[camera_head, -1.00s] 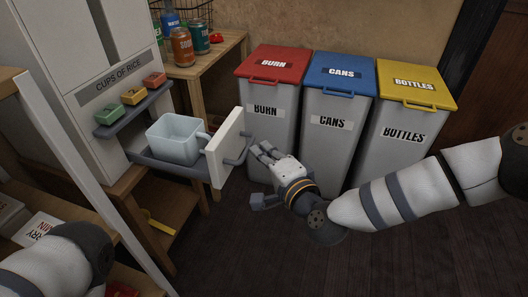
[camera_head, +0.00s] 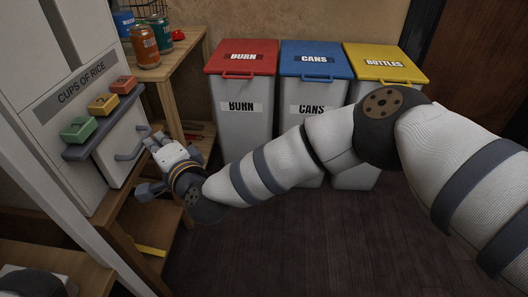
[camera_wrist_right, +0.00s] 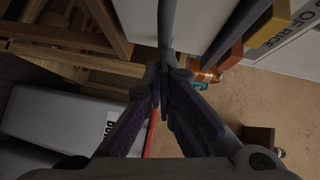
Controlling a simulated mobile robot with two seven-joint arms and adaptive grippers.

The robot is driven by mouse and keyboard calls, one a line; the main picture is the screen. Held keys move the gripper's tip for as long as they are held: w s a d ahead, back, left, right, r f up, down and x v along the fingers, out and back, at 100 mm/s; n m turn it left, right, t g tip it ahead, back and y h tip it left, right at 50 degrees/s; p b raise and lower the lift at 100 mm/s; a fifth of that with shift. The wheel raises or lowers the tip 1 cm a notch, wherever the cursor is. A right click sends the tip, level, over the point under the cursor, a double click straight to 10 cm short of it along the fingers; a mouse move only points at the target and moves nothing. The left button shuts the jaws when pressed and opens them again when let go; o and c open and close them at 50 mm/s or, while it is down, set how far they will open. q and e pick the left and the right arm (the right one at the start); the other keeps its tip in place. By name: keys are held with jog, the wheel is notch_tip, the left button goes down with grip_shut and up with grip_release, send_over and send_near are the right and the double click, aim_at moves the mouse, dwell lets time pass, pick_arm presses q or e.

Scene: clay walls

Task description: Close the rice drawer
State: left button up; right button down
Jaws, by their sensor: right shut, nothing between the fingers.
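The rice drawer's white front (camera_head: 122,158) is in against the grey rice dispenser (camera_head: 50,115), below its shelf of coloured buttons. It looks flush or nearly so. Its grey handle (camera_head: 133,143) faces the room. The clear cup inside the drawer is hidden. My right gripper (camera_head: 158,141) is shut and empty right by the handle. In the right wrist view, the fingertips (camera_wrist_right: 164,82) meet the end of a grey bar, which looks like the handle (camera_wrist_right: 167,30); firm contact is hard to tell. My left gripper is out of view.
Green (camera_head: 79,129), yellow (camera_head: 103,104) and orange (camera_head: 123,85) buttons sit on the shelf above the drawer. A wooden table (camera_head: 185,62) with cans stands behind. Red (camera_head: 240,58), blue (camera_head: 315,60) and yellow-lidded (camera_head: 386,64) bins stand right. The dark floor (camera_head: 290,240) is clear.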

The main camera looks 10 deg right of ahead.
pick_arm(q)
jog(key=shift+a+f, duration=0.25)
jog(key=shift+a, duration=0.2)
pick_arm(e)
jog(key=shift+w+a, duration=0.2)
jog(key=shift+a, duration=0.45)
jog(key=shift+w+a, duration=0.2)
jog(key=shift+a, duration=0.4)
jog(key=shift+r, duration=0.15)
